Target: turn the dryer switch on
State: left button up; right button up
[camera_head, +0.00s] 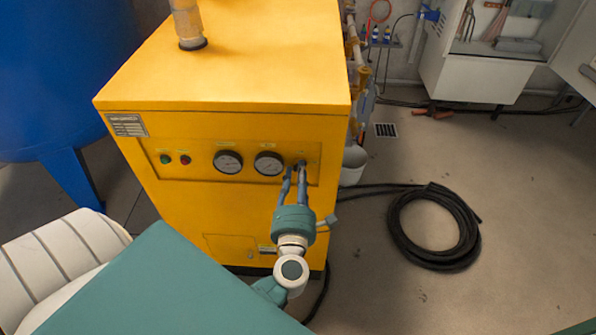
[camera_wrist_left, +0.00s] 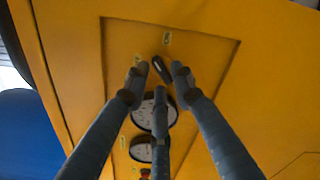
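The yellow dryer (camera_head: 215,65) has a front panel, and the black dryer switch (camera_wrist_left: 161,69) sits at that panel's right end. In the wrist view the switch is a small elongated black knob, tilted. My left gripper (camera_head: 295,166) is at the panel, with its fingers reaching up to the switch. In the wrist view the left gripper (camera_wrist_left: 161,73) has one fingertip on each side of the knob, with a small gap showing at least on the left; contact on the right is unclear. A third finger is below. In the head view the fingers mostly hide the switch. My right gripper is not in view.
Two round gauges (camera_head: 228,162) and green and red buttons (camera_head: 165,159) are left of the switch. A blue tank (camera_head: 60,70) stands at the left. A coiled black hose (camera_head: 433,228) lies on the floor at right. A white cabinet (camera_head: 470,75) is behind.

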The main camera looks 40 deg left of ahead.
pick_arm(q)
jog(key=shift+w+a, duration=0.25)
jog(key=shift+w, duration=0.15)
jog(key=shift+c, duration=0.5)
jog(key=c, duration=0.4)
grip_shut()
jog(key=shift+d+r+m+p, duration=0.1)
jog(key=shift+d+m+p, duration=0.05)
jog(key=shift+m+p, duration=3.55)
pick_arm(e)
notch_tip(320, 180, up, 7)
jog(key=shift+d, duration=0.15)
pick_arm(q)
jog(key=shift+m, duration=0.5)
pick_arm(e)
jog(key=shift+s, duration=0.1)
